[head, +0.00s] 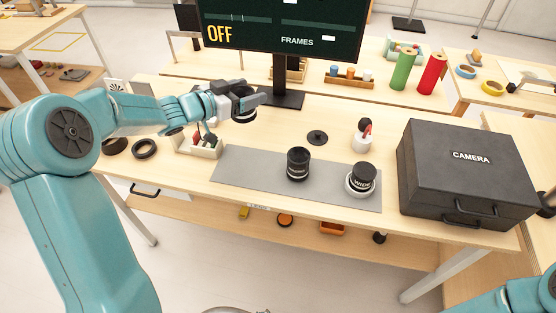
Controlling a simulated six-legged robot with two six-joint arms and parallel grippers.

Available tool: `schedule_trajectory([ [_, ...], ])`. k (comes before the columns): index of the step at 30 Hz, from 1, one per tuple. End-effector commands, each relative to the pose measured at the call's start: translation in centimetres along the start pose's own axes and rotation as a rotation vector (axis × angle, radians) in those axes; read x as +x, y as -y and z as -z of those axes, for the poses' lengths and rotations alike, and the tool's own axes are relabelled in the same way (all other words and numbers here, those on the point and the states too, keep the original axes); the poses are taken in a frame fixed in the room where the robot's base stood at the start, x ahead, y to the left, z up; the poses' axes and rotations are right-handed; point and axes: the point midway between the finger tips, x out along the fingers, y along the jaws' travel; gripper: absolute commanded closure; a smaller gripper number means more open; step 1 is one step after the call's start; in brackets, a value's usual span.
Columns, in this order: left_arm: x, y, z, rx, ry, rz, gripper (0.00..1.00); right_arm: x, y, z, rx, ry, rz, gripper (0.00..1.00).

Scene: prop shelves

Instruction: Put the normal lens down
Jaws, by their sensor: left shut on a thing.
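My left gripper (247,102) is shut on a dark, round lens with a pale edge, taken to be the normal lens (244,118). The fingers hide much of it and no label can be read. It is held above the back left of the table, left of the monitor stand. A black lens (298,165) stands upright on the grey mat. A lens marked WIDE (362,178) sits in a white ring at the mat's right end. My right gripper is out of view; only part of that arm shows at bottom right.
The grey mat (240,172) has free room at its left. A small tray (203,148) and black rings (145,149) lie left of it. A black disc (317,137) and a white cup (361,142) stand behind it. A black camera case (465,175) fills the right.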

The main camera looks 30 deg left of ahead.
Motion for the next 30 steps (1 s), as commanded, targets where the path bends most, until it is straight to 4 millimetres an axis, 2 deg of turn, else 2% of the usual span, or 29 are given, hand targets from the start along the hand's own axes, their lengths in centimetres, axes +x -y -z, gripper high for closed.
schedule_trajectory([
  [9,1.2,-0.1,-8.9,-0.009,0.004,0.0,0.72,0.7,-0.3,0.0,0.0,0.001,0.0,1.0],
  [15,2.2,-0.1,-13.6,-0.004,0.001,0.0,0.72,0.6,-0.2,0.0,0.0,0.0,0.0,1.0],
  [21,2.9,-0.2,-15.6,-0.002,0.0,-0.001,0.72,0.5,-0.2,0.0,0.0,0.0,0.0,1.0],
  [27,3.6,-0.2,-18.5,-0.003,0.001,0.0,0.72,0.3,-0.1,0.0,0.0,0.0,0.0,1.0],
  [30,3.8,-0.1,-19.0,-0.001,-0.001,0.001,0.72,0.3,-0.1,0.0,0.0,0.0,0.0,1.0],
])
